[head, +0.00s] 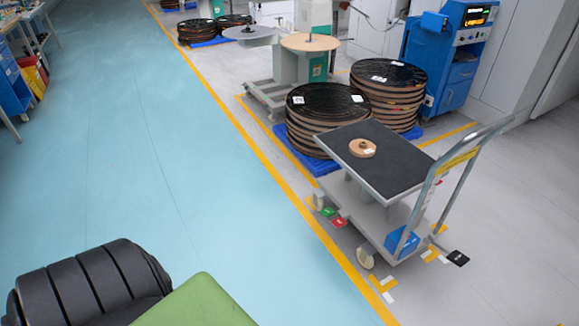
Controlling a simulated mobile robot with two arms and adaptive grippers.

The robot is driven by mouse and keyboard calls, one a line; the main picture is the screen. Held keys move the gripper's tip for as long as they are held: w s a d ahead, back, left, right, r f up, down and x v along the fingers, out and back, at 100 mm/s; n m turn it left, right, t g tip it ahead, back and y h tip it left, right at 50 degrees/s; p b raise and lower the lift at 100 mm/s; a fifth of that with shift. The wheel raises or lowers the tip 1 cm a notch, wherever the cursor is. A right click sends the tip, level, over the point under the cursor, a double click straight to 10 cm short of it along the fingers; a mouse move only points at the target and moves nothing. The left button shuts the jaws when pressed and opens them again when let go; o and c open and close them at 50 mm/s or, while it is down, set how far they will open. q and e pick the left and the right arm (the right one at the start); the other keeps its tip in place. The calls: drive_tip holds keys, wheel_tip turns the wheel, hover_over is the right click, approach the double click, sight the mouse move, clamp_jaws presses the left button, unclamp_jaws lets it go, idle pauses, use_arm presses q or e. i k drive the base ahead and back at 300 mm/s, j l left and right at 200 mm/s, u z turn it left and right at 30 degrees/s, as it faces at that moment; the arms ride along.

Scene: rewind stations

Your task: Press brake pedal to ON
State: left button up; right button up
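A grey platform cart (408,170) with a dark top and a raised push handle (462,160) stands right of centre. Low at its near left side are a small green pedal-like piece (327,211) and a red one (339,222). A black piece with a white mark (457,257) sits low at the handle end. The lettering is too small to read, so I cannot tell which is the brake pedal or how it is set. Neither of my grippers shows. A black ribbed part and a green part, probably mine, fill the bottom left.
A small tan spool (362,148) lies on the cart top and a blue box (402,241) on its lower deck. Stacked dark reels (325,115) stand behind it, beside a blue machine (455,60). The teal floor (150,150) left of the yellow line is clear.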

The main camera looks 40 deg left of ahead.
sight(335, 220)
drive_tip(key=u, duration=1)
drive_tip(key=i+l+u, duration=0.35)
drive_tip(key=i+l, duration=0.15)
drive_tip(key=i, duration=0.3)
drive_tip(key=i+l+u, duration=0.4)
drive_tip(key=i+l, duration=0.3)
drive_tip(key=i, duration=0.05)
